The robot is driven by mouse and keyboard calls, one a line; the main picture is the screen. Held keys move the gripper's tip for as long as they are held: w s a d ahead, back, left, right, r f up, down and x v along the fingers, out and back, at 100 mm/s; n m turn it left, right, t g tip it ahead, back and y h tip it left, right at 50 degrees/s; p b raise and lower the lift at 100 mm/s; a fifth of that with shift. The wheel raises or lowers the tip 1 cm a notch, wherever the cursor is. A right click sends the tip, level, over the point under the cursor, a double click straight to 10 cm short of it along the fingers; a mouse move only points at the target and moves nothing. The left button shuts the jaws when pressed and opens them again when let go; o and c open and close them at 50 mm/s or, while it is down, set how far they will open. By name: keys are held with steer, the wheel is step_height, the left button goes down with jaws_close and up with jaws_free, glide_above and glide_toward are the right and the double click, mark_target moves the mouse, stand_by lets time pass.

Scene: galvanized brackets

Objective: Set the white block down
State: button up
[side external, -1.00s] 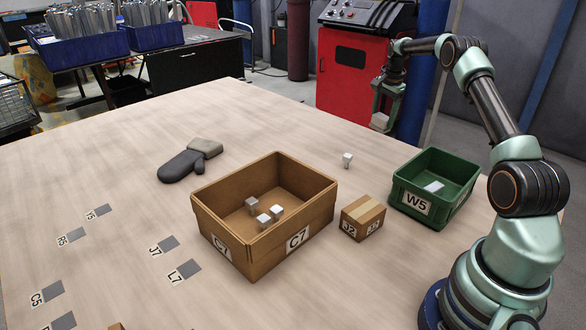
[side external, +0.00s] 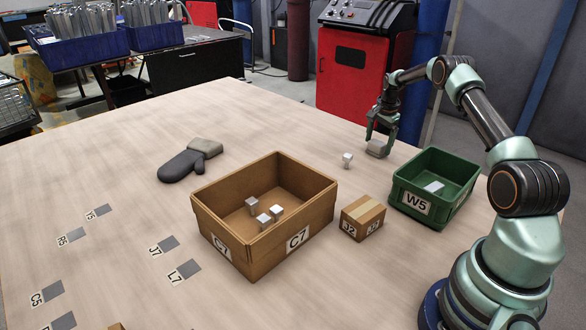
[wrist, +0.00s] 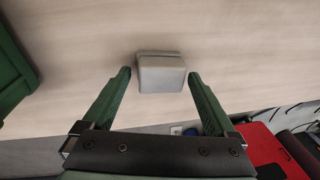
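The white block (side external: 377,148), pale grey-white in this light, is low over the table at the far right, left of and behind the green bin; it appears to rest on the tabletop. In the wrist view the block (wrist: 161,78) lies between the two fingertips, with a narrow gap on each side. My gripper (side external: 380,139) points down around the block; in the wrist view its green fingers (wrist: 159,74) are spread apart and do not touch it.
A small metallic piece (side external: 347,160) stands left of the block. Nearby are the green W5 bin (side external: 412,204), a small cardboard box (side external: 362,217) and the large C7 box (side external: 240,250) with several pieces. A dark glove (side external: 188,160) lies left. The table between is clear.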

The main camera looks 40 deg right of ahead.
mark_target(380, 146)
steer(key=shift+f, duration=0.25)
step_height(380, 146, up, 12)
steer(key=s+a, duration=0.2)
steer(key=w+a+r+n+t, duration=0.15)
steer(key=a+r+n, duration=0.25)
steer(key=a+r, duration=0.5)
steer(key=s+a+r+n, duration=0.1)
steer(key=s+a+n, duration=0.2)
steer(key=a, duration=0.4)
steer(key=s+a+r+n+t, duration=0.1)
steer(key=a+n, duration=0.3)
steer(key=a, duration=0.4)
steer(key=s+a+r+n, duration=0.3)
steer(key=s+a, duration=0.1)
steer(key=a, duration=0.3)
steer(key=shift+s+a+r+t+y, duration=0.2)
steer(key=shift+s+t+y, duration=0.1)
steer(key=shift+s+t, duration=0.05)
steer(key=s+a+f+n, duration=0.1)
steer(key=s+a+n, duration=0.1)
steer(key=s+a+f+n, duration=0.1)
steer(key=s+a, duration=0.1)
steer(key=s, duration=0.1)
steer(key=s+a+f+n+t, duration=0.1)
steer(key=s+a+n, duration=0.1)
steer(key=a, duration=0.1)
steer(key=shift+s+f+n+y, duration=0.1)
steer(key=shift+s+n+y, duration=0.2)
steer(key=shift+y, duration=0.1)
steer(key=shift+c, duration=0.5)
